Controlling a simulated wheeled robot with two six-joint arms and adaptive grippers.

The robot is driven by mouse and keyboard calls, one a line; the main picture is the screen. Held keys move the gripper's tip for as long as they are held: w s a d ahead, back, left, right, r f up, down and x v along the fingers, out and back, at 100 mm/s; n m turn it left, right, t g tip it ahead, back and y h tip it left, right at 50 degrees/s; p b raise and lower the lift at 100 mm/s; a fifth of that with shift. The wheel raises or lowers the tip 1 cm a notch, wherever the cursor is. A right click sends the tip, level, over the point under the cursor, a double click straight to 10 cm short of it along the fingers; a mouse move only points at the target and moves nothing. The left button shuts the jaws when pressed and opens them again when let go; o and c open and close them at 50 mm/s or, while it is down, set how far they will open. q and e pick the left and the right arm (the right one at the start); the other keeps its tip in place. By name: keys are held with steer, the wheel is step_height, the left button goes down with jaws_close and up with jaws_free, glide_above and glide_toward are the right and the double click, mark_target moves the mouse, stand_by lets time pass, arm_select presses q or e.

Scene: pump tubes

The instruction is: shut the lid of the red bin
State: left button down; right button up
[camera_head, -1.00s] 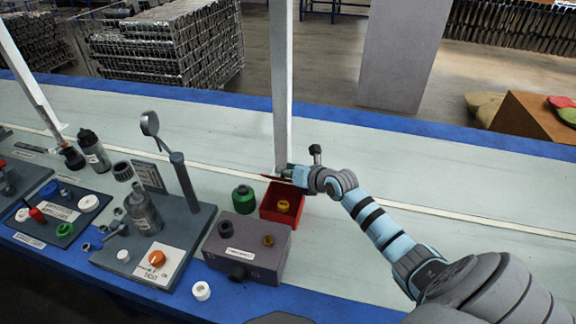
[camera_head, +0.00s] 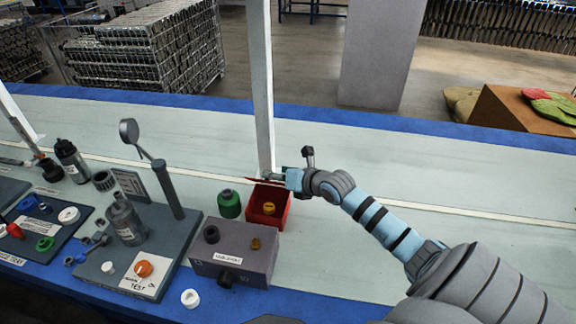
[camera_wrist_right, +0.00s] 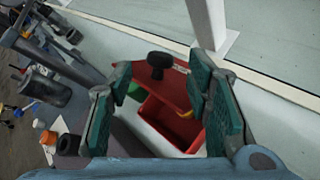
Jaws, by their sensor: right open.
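The red bin (camera_head: 287,209) stands open on the bench with a yellow-orange piece (camera_head: 268,208) inside. Its red lid (camera_head: 256,180) is raised along the far side of the bin; in the head view it shows as a thin, tilted edge. In the right wrist view the lid (camera_wrist_right: 172,92) carries a black knob (camera_wrist_right: 158,60), and the bin interior (camera_wrist_right: 172,125) lies below it. My right gripper (camera_wrist_right: 160,78) is open, its teal-padded fingers on either side of the knob in the picture. I cannot tell whether they touch the lid. My left gripper is not in view.
A green capped container (camera_head: 229,204) stands left of the bin. A grey labelled block (camera_head: 233,262) sits in front of it. A white post (camera_head: 262,90) rises just behind. A test stand (camera_head: 140,245) is further left. The bench right of the bin is clear apart from my arm.

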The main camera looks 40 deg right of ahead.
steer(key=v, duration=0.8)
steer(key=shift+c, duration=0.4)
